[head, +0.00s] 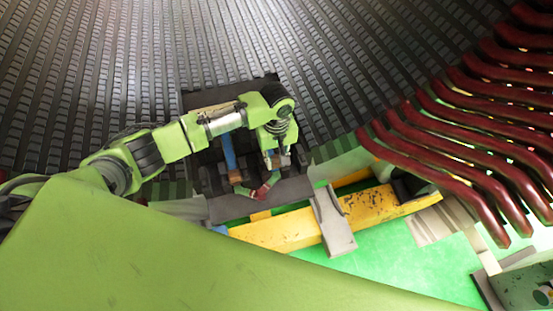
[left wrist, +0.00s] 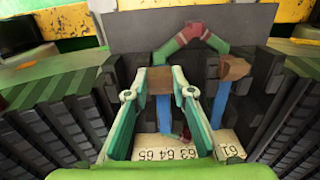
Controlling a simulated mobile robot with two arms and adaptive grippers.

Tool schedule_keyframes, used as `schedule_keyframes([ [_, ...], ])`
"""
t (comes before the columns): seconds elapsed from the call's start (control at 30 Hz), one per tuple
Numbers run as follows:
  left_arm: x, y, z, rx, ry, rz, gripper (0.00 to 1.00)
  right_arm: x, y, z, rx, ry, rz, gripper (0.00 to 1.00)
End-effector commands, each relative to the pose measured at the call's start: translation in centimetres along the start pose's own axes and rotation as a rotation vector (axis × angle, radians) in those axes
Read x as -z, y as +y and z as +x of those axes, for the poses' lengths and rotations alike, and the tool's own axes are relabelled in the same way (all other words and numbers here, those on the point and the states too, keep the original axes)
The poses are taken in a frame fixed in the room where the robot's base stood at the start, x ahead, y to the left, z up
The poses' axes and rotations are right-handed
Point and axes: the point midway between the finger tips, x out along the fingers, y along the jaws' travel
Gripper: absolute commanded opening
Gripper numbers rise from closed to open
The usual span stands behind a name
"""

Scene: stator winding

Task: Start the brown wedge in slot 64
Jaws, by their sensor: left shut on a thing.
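The brown wedge (left wrist: 158,80) sits between the two green fingers of my left gripper (left wrist: 161,76), which is shut on it. In the head view my left gripper (head: 274,157) hangs over the dark slotted opening, with the brown wedge (head: 284,161) at its tip. A label strip (left wrist: 170,152) below the fingers reads 65, 64, 63 and, farther right, 61. A blue strip (left wrist: 164,114) runs down below the held wedge. I cannot tell whether the wedge is inside slot 64. My right gripper is not in view.
A second brown block (left wrist: 235,68) tops another blue strip (left wrist: 219,102) to the right. A green bent piece with a red middle (left wrist: 190,40) lies beyond the fingers. Dark teeth flank both sides. A yellow beam (head: 278,231) and dark red coils (head: 455,150) are nearby.

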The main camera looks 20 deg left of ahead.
Motion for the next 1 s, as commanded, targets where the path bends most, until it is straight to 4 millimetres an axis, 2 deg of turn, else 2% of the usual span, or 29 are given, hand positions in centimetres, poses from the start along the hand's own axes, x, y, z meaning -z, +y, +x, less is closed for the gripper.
schedule_keyframes([
  [0.03,0.0,0.0,0.5,0.000,0.000,0.000,0.01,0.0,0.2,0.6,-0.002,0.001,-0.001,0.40],
  [0.53,0.0,0.0,2.7,-0.001,0.001,0.001,0.01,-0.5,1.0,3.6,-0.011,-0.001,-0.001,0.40],
  [1.0,0.0,0.1,4.5,0.000,0.000,0.000,0.01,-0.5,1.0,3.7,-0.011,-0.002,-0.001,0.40],
])
